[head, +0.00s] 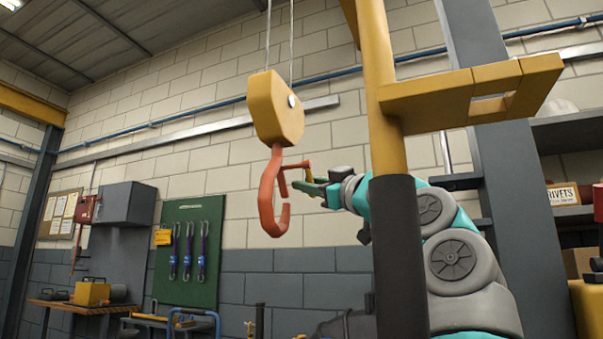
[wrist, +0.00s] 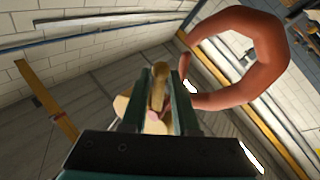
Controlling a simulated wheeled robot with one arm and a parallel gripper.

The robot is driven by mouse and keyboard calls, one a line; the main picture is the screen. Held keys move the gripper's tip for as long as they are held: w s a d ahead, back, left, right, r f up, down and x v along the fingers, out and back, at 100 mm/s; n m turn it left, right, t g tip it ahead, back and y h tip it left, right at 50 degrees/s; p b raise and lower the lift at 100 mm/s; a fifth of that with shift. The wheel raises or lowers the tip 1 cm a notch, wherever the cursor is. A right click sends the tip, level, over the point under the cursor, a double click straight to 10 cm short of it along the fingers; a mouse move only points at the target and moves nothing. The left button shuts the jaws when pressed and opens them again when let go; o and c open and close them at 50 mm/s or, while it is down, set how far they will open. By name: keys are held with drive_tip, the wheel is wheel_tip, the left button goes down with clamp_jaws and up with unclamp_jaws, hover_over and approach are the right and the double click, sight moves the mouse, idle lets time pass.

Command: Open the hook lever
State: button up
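A red-orange hook (head: 267,205) hangs from a yellow pulley block (head: 275,108); its curve also fills the upper right of the wrist view (wrist: 262,75). A red lever (head: 296,165) juts right from the hook's upper part, with a short red piece hanging down near the hook tip. A small olive-yellow handle (head: 309,174) hangs at the lever's outer end; it shows as a tan bar in the wrist view (wrist: 157,92). My gripper (head: 311,188) is at this handle, its green fingers (wrist: 162,100) on either side of it. Whether they touch it is unclear.
A yellow post (head: 377,90) with a dark lower sleeve stands in front of my arm. A yellow bracket (head: 470,95) sticks out right from it. A shelf with a rivets box (head: 563,194) is at right. A green tool board (head: 190,250) hangs behind. Space left of the hook is clear.

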drive_tip(key=p+x, duration=0.1)
drive_tip(key=x, duration=0.1)
drive_tip(key=shift+w+a+r, duration=0.15)
drive_tip(key=shift+w, duration=0.1)
drive_tip(key=shift+c, duration=0.2)
clamp_jaws()
